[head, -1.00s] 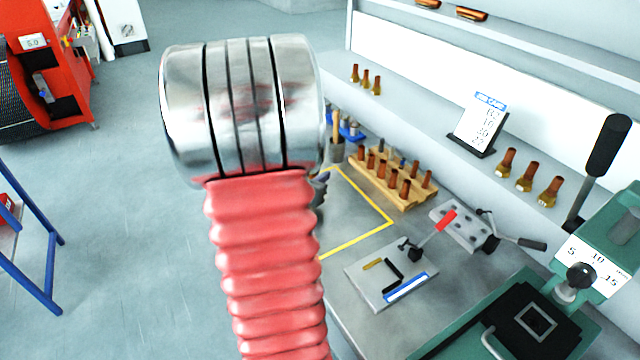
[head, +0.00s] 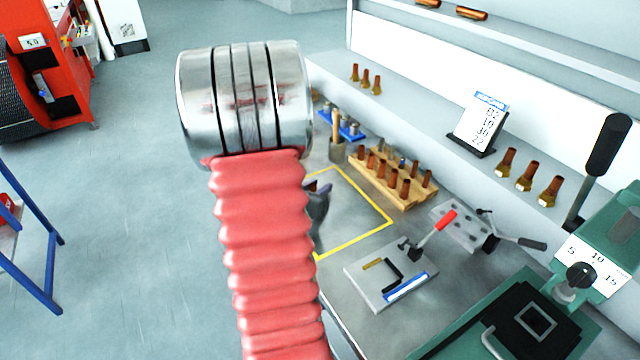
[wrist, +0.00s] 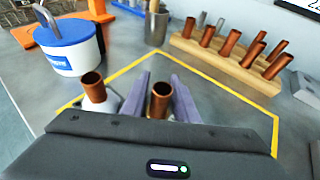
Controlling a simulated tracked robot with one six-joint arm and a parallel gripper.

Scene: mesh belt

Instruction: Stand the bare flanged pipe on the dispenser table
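My gripper (wrist: 160,85) shows in the wrist view as two purple-grey fingers reaching over the bench (head: 348,240), inside a yellow outline (head: 375,232). A copper pipe (wrist: 159,101) rises between the fingers. The fingers look spread, with some gap beside the pipe; its lower end is hidden by my gripper body. A second copper pipe (wrist: 95,91) stands just outside the left finger, with a pale part at its base. I cannot tell which pipe is bare. In the head view my arm hides most of this spot. No table is clearly recognisable as the dispenser table.
A wooden rack (head: 413,199) with several copper pipes stands behind the outline. A blue-lidded white tub (wrist: 77,58) and a metal cup (wrist: 157,27) are nearby. A red-handled clamp (head: 390,279) and a green press (head: 490,312) stand right. Open floor (head: 130,200) lies left.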

